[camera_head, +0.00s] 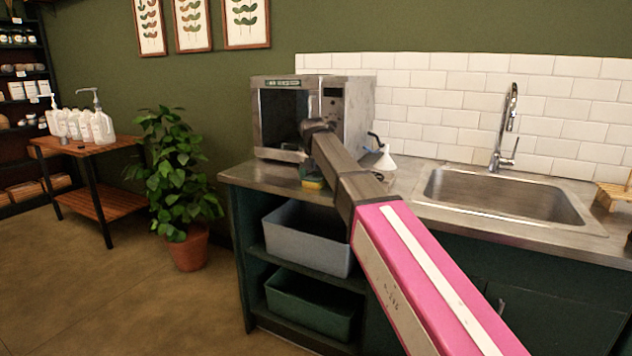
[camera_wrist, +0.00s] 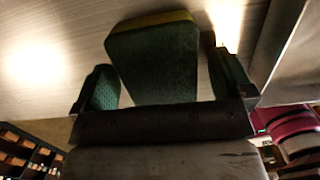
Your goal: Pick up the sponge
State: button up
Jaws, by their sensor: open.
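The sponge (camera_head: 313,184) is green and yellow and sits on the metal counter near its front edge, before the steel oven. In the wrist view the sponge (camera_wrist: 154,62) shows its dark green face with a yellow edge on top. My gripper (camera_wrist: 164,80) is open, with one finger on each side of the sponge. A narrow gap shows at the left finger and another at the right. In the head view my arm reaches over the counter, and its end hides most of the gripper and part of the sponge's surroundings.
The steel oven (camera_head: 345,105) stands just behind the sponge. A white funnel-shaped bottle (camera_head: 385,160) is to the right, then the sink (camera_head: 500,197) with its tap (camera_head: 506,125). A grey bin (camera_head: 305,237) and a green bin (camera_head: 310,302) sit on shelves below.

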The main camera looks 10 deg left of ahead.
aim_at(316, 175)
jog(key=c, duration=1)
jog(key=shift+r, duration=0.1)
jog(key=shift+r, duration=0.6)
notch_tip(316, 175, up, 3)
jog(key=shift+w+f, duration=0.1)
jog(key=shift+f, duration=0.1)
jog(key=s+a+r, duration=0.6)
jog(key=a+r, duration=0.1)
jog(key=a, duration=0.2)
jog(key=shift+s+a, duration=0.35)
jog(key=shift+s, duration=0.05)
